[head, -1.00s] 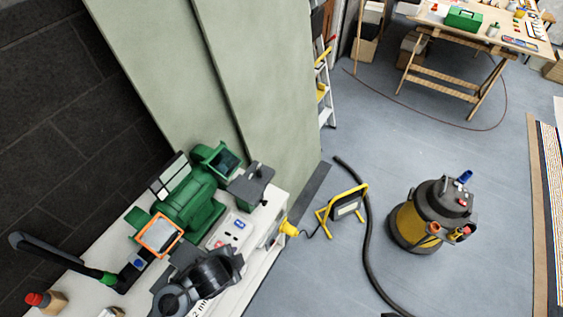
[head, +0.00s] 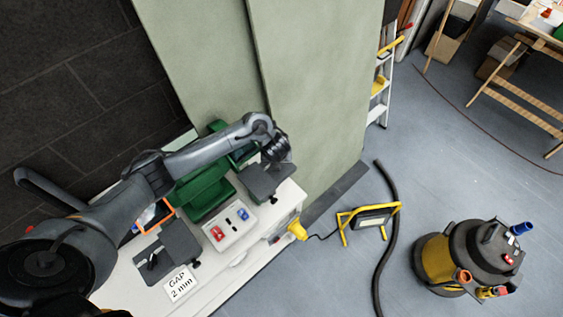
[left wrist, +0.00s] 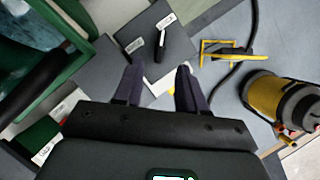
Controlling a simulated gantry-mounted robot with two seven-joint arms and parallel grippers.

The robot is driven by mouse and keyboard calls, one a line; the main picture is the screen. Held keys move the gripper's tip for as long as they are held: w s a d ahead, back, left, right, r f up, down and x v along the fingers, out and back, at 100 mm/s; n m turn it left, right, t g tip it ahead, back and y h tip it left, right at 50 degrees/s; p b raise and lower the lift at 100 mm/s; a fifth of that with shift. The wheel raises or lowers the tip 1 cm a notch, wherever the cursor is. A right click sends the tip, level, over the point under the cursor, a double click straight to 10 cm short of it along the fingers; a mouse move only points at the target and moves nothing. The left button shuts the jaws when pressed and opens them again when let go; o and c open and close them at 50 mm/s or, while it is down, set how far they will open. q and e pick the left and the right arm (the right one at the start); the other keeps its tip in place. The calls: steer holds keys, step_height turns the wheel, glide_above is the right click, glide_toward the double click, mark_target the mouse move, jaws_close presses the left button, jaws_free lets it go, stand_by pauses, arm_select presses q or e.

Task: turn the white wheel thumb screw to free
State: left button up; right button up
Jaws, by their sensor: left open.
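The green bench grinder (head: 205,190) stands on a white bench, partly hidden by my left arm. A dark grey plate (head: 265,181) sits at its right end, and my left gripper (head: 276,150) is above that end. In the left wrist view a grey plate (left wrist: 172,36) carries a dark bar-shaped thumb screw (left wrist: 160,47) between two small pale labels, too small to read. My left gripper's two fingers (left wrist: 159,67) are apart and empty, with the screw just beyond their tips. The white wheel itself cannot be made out. My right gripper is not in view.
A second grey plate (head: 167,252) with a dark screw sits nearer, beside a "GAP 2 mm" card (head: 181,284). A switch panel (head: 229,222) is between the plates. A yellow work light (head: 369,219) and a vacuum (head: 466,260) stand on the floor.

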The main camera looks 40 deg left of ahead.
arm_select(q)
steer(key=b+x, duration=0.1)
steer(key=x, duration=0.5)
steer(key=shift+w+f, duration=0.1)
steer(key=shift+f, duration=0.2)
steer(key=shift+b+x, duration=0.35)
steer(key=shift+x, duration=0.45)
jaws_close()
